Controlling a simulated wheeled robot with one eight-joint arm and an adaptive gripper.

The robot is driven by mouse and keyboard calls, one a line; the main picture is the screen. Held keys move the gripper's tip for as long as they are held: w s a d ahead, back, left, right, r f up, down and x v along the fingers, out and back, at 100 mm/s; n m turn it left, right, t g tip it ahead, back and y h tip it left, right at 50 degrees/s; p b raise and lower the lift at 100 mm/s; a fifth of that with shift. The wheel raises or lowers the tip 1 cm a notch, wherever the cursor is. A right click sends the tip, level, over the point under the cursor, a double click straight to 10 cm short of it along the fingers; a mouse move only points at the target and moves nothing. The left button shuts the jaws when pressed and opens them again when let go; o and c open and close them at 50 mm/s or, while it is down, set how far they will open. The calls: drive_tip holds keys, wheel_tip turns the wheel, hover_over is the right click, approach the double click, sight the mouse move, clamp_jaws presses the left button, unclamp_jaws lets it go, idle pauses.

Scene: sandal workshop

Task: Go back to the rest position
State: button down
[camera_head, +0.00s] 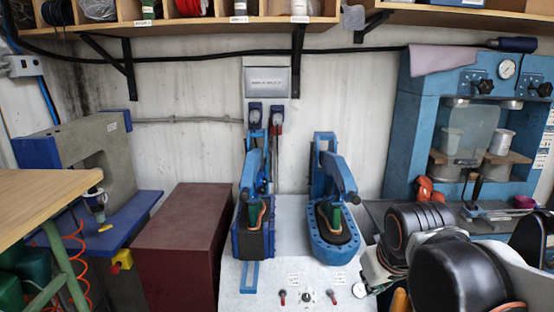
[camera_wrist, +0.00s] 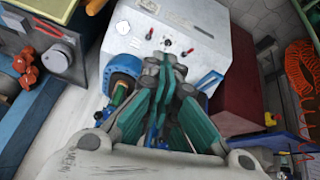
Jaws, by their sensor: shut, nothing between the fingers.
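My gripper (camera_wrist: 168,64) shows in the wrist view with its teal fingers together, shut and empty. It is over the white press table (camera_wrist: 215,30), in front of the two blue presses; how high it is above them I cannot tell. In the head view part of my black and white arm fills the lower right corner, and I cannot make out the gripper there. The left blue press (camera_head: 238,240) and right blue press (camera_head: 318,247) stand side by side on the white table (camera_head: 290,285), each with a green and dark sandal-shaped piece on it.
A dark red cabinet (camera_head: 185,235) stands left of the table. Further left are a grey and blue machine (camera_head: 85,150) and a wooden tabletop (camera_head: 40,190). A large blue machine (camera_head: 400,120) stands at the right. A shelf (camera_head: 200,25) runs along the wall above.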

drive_tip(key=s+f+m+t, duration=0.1)
drive_tip(key=s+m, duration=0.1)
drive_tip(key=s, duration=0.8)
drive_tip(key=shift+s+d+f, duration=0.3)
